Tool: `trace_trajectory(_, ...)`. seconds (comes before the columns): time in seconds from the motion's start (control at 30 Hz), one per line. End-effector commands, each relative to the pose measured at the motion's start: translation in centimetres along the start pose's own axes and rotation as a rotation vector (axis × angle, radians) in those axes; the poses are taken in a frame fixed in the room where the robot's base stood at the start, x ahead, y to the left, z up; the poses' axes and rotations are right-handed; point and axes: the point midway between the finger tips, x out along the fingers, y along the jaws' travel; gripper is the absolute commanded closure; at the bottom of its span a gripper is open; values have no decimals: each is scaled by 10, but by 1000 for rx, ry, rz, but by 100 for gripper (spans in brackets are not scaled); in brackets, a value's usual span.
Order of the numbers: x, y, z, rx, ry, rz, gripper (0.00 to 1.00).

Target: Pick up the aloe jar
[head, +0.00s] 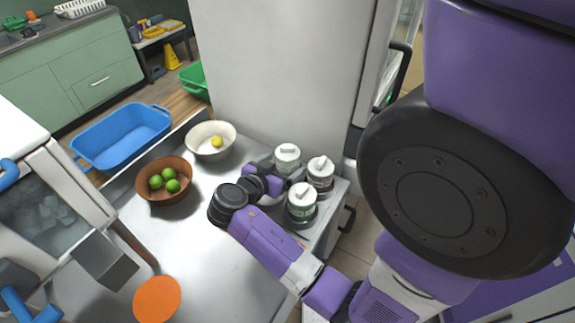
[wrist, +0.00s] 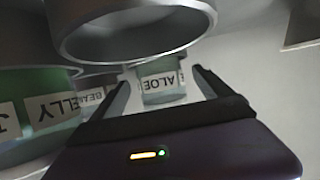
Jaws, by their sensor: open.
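The aloe jar (wrist: 161,84), greenish with a white label reading ALOE, is ahead of my gripper (wrist: 160,80) in the wrist view, framed between its two open fingers. A gap to the jar seems to remain, and I see no grip on it. In the head view, the back left white-lidded jar (head: 287,155) seems to be this one; its label cannot be read there. My gripper (head: 281,176) is low beside the jars, pointing toward that jar, partly hiding its lower part.
A jar labelled as jelly (wrist: 45,112) stands close at left in the wrist view. Two other lidded jars (head: 320,170) (head: 302,203) stand near the counter's right edge. A lime bowl (head: 150,190) and a white bowl (head: 199,147) stand left. A tall white cabinet (head: 270,70) rises behind.

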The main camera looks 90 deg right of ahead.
Motion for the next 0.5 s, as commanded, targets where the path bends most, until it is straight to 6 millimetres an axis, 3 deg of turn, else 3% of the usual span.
trace_trajectory(0.13,13,0,0,1,-1,1,11)
trace_trajectory(0.37,15,0,0,1,-1,-1,11)
trace_trajectory(0.4,15,0,0,1,-1,-1,13)
trace_trajectory(0.5,15,0,0,1,-1,-1,32)
